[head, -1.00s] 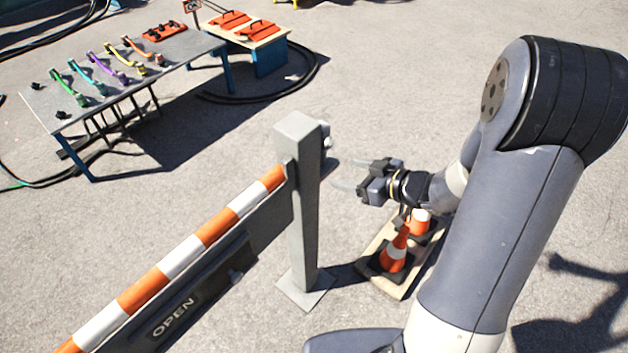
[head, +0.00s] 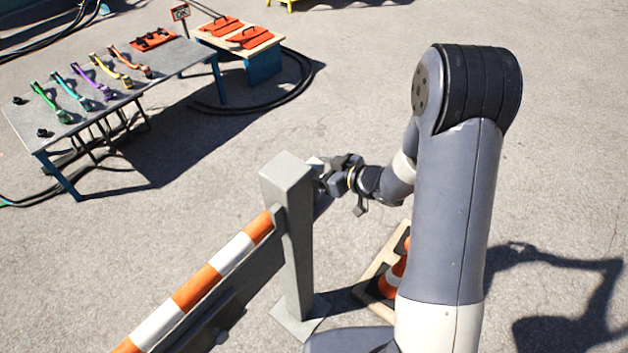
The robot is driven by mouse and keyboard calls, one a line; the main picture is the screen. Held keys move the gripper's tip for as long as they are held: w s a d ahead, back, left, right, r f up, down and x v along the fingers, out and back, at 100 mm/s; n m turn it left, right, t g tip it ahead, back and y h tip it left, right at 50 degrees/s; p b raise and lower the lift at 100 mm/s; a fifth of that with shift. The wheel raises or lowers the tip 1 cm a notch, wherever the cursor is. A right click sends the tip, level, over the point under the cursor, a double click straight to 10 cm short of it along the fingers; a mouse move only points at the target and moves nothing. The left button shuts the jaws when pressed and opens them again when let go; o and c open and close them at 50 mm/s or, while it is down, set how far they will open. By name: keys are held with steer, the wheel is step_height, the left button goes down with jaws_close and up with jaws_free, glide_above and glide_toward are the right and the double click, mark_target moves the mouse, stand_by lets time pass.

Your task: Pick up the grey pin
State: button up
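My gripper (head: 318,174) is right beside the upper right side of the grey post (head: 288,195). Its fingertips are at or partly behind the post's edge. I cannot tell whether they touch anything or how far apart they stand. I cannot make out the grey pin clearly; the post and gripper cover the spot where a small grey part stuck out from the post earlier.
An orange-and-white striped barrier arm (head: 195,288) runs from the post to the lower left. Traffic cones (head: 393,279) stand on a wooden pallet (head: 372,262) below my arm. A table (head: 110,72) with coloured cables is at upper left. Open pavement lies right.

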steer(key=shift+a, duration=0.1)
jaws_close()
stand_by(0.7)
